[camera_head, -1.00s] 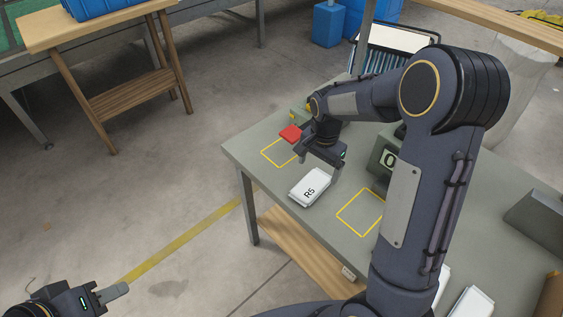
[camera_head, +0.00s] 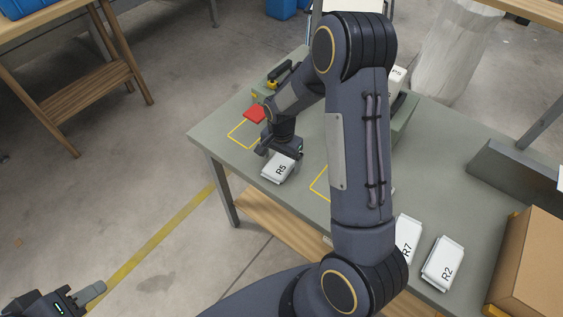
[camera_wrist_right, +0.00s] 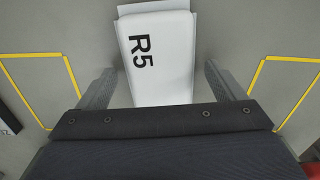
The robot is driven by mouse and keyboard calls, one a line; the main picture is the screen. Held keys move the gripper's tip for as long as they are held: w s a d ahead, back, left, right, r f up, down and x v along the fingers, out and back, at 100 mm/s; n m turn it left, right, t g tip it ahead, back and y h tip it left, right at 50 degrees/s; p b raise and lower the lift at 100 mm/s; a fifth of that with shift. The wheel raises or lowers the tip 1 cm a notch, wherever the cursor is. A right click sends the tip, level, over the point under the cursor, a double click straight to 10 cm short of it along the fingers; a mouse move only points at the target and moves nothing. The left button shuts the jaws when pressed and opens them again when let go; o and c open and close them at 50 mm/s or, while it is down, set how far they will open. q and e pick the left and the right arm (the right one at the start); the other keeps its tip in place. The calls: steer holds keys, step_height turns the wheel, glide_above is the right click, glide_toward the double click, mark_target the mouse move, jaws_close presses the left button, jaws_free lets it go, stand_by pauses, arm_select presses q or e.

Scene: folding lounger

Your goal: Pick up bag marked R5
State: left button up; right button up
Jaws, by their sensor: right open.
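The white bag marked R5 (camera_head: 278,170) lies on the grey table near its left edge, between two yellow outlined squares. In the right wrist view the bag (camera_wrist_right: 160,55) lies between the two fingers, its label readable sideways. My right gripper (camera_head: 280,152) is directly above the bag, pointing down. Its fingers (camera_wrist_right: 155,88) are open, one on each side of the bag, with a gap on both sides. My left gripper (camera_head: 92,292) is at the lower left, away from the table; I cannot tell whether its fingers are apart.
Bags marked R7 (camera_head: 405,240) and R2 (camera_head: 442,262) lie on the table (camera_head: 470,195) at the lower right, beside a cardboard box (camera_head: 535,265). A red piece (camera_head: 255,114) is just behind my right gripper. My right arm hides the table's middle.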

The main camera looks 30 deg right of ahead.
steer(key=c, duration=1.1)
steer(key=shift+o, duration=0.2)
steer(key=shift+r, duration=0.1)
